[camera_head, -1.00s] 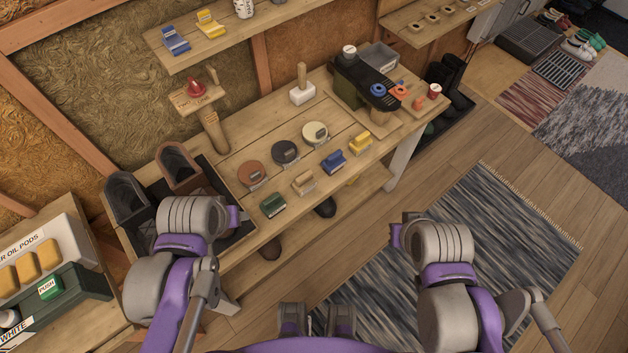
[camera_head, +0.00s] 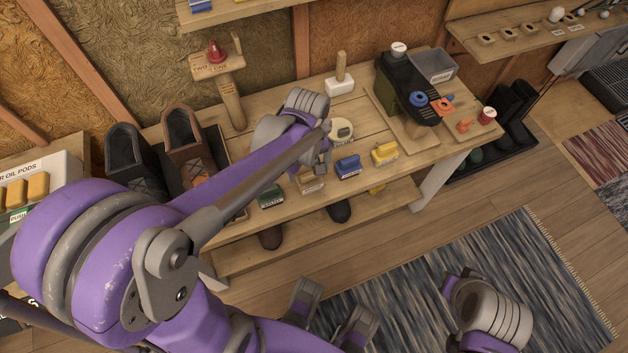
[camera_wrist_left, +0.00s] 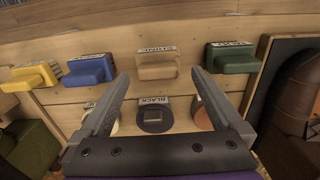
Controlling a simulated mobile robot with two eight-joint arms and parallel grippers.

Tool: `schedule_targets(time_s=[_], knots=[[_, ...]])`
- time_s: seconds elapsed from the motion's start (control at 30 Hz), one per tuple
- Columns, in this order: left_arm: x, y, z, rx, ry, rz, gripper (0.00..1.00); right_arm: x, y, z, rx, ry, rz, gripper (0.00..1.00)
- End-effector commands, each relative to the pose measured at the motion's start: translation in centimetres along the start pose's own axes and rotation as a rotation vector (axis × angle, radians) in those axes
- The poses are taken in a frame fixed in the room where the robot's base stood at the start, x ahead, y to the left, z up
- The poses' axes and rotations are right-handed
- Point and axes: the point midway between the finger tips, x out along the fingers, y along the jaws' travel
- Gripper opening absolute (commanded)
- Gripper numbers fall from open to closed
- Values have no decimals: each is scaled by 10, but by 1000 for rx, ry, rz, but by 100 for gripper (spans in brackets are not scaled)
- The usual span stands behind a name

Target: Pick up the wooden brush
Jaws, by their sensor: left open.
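The wooden brush (camera_head: 309,183) is a plain tan block with a label. It sits on the workbench (camera_head: 377,124) in the front row, between a green brush (camera_head: 270,196) and a blue brush (camera_head: 347,167). In the left wrist view the wooden brush (camera_wrist_left: 157,66) lies ahead of and between the fingertips, apart from them. My left gripper (camera_wrist_left: 160,77) is open and empty. In the head view my left gripper (camera_head: 324,160) is above the bench near the wooden brush, partly hidden by its arm.
A yellow brush (camera_head: 385,153) sits farther right in the row. Round tins, including a black one (camera_wrist_left: 155,115), lie behind the brushes. A white-headed mallet (camera_head: 340,84) stands at the back.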

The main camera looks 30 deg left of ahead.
Motion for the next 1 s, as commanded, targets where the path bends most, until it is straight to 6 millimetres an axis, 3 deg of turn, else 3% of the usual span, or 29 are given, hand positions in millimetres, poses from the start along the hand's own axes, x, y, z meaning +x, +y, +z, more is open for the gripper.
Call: schedule_targets(time_s=[0.27, 0.53, 0.87, 1.0], knots=[[26, 1, -1, 2, 1, 0, 100, 5, 0, 3, 0, -2, 0, 0], [65, 2, -3, 2, 1, 1, 100, 12, 0, 7, 0, -4, 0, 0], [71, 2, -3, 2, 1, 1, 100, 12, 0, 7, 0, -4, 0, 0], [71, 2, -3, 2, 1, 1, 75, 12, 0, 7, 0, -4, 0, 0]])
